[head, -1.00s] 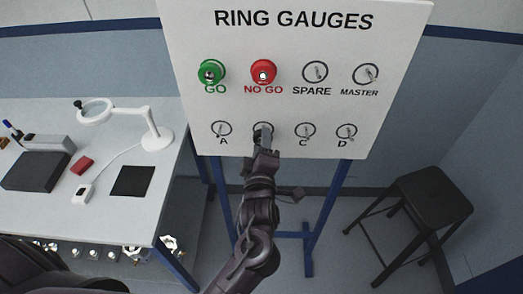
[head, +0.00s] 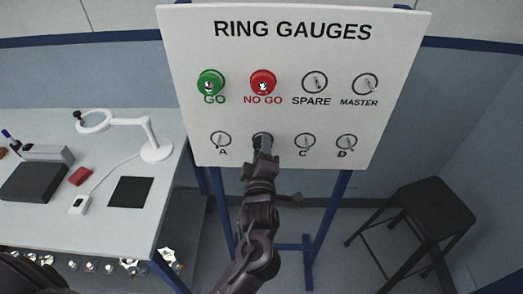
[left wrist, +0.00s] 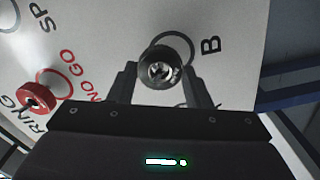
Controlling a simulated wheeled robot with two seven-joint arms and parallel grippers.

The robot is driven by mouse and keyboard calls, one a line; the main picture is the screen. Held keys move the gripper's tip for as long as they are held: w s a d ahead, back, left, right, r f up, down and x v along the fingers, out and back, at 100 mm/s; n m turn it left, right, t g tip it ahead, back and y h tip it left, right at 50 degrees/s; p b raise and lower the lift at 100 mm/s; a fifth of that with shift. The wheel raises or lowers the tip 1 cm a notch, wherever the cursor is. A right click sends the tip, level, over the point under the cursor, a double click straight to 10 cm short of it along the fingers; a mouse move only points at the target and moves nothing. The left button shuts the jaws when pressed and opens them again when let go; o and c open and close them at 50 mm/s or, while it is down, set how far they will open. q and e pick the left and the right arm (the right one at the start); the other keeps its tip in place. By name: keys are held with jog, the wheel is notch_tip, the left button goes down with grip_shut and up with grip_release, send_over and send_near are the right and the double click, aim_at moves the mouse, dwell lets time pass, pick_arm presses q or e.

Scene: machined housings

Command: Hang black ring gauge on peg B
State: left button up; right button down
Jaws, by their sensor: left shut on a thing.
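The black ring gauge (left wrist: 160,69) is between the two fingers of my left gripper (left wrist: 162,88) in the left wrist view, close in front of the board (head: 300,120). A bright metal piece shows in its hole; I cannot tell for sure whether this is the peg's end. The printed circle at B (left wrist: 175,48) shows partly behind the ring, with the letter B beside it. In the head view the left gripper (head: 263,150) covers the B place, and the dark ring gauge (head: 262,138) shows just above its fingertips. My right gripper is out of view.
A green ring (head: 210,83) hangs at GO and a red ring (head: 263,82) at NO GO, above. Pegs A (head: 220,139), C (head: 304,141) and D (head: 346,142) are bare. A workbench (head: 100,225) stands left, a black stool (head: 435,208) right.

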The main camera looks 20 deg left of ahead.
pick_arm(q)
jog(key=o, duration=1.1)
jog(key=shift+o, duration=0.2)
